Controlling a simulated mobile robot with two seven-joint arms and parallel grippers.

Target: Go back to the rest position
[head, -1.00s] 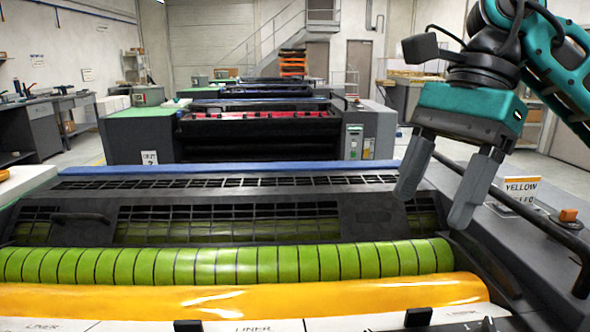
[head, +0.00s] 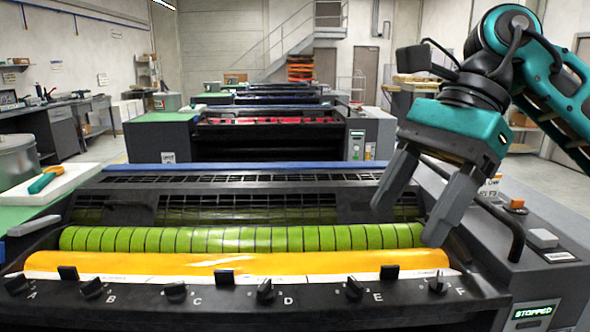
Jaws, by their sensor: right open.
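My right gripper (head: 405,222) hangs from the teal and black arm at the right. Its two grey fingers are apart with nothing between them. In the picture it overlaps the right end of the ink unit's green roller (head: 240,239); whether it touches anything there I cannot tell. My left gripper is not in view. The ink unit (head: 245,184) fills the foreground, with a yellow ink surface (head: 240,263) in front of the green roller.
A black front rail has several keys lettered A to F. A display (head: 534,312) at lower right reads STOPPED. A teal and orange tool (head: 43,181) lies on a white pad at left. More units stand behind, with aisle floor on the right.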

